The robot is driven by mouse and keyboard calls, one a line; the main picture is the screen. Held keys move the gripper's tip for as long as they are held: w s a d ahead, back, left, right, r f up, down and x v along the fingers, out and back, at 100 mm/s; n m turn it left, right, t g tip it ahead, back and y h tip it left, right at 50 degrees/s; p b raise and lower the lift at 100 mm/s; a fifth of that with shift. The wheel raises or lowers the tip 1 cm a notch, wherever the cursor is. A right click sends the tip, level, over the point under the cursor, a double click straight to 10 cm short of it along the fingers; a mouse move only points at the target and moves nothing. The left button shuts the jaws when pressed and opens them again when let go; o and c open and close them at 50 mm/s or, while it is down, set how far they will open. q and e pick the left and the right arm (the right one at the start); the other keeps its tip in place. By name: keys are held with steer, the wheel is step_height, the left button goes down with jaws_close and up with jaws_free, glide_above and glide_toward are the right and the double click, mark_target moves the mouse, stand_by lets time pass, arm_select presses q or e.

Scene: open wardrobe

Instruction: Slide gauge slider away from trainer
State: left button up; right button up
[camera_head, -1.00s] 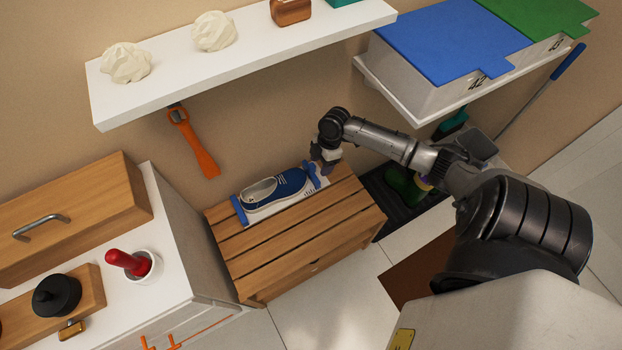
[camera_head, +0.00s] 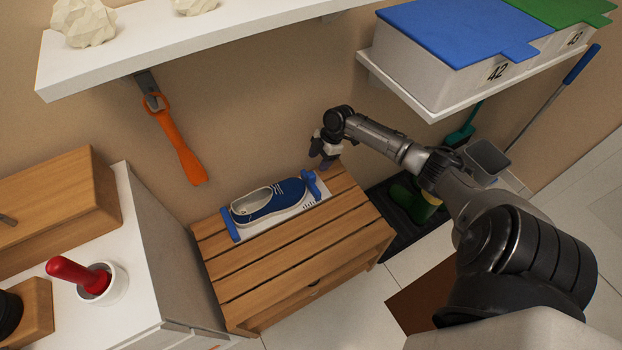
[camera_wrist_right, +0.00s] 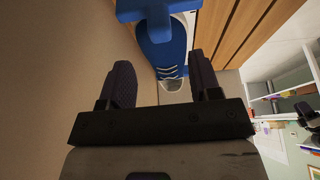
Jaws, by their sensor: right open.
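The blue trainer (camera_head: 268,203) lies on a pale gauge board (camera_head: 262,229) on a slatted wooden bench, its toe to the right. The blue gauge slider (camera_head: 312,184) stands across the board close to the toe; I cannot tell whether they touch. A blue end piece (camera_head: 230,225) is at the heel. My right gripper (camera_head: 323,162) is open and empty, just above and behind the slider, with a small gap. In the right wrist view, the slider (camera_wrist_right: 157,10) is at the top, beyond my open fingers (camera_wrist_right: 160,78), with the trainer (camera_wrist_right: 163,48) below it. My left gripper is out of view.
The wooden bench (camera_head: 290,268) has bare slats in front of the board. A white shelf (camera_head: 190,40) and a shelf of lidded boxes (camera_head: 440,60) hang above. An orange shoehorn (camera_head: 178,143) hangs on the wall. Green boots (camera_head: 413,203) stand right of the bench.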

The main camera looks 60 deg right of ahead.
mark_target(313, 173)
steer(key=b+x, duration=0.2)
steer(key=x, duration=0.5)
steer(key=shift+f+b, duration=0.35)
steer(key=shift+b, duration=0.05)
steer(key=shift+w+a+f, duration=0.1)
steer(key=shift+a+f, duration=0.1)
steer(key=shift+f, duration=0.1)
jaws_close()
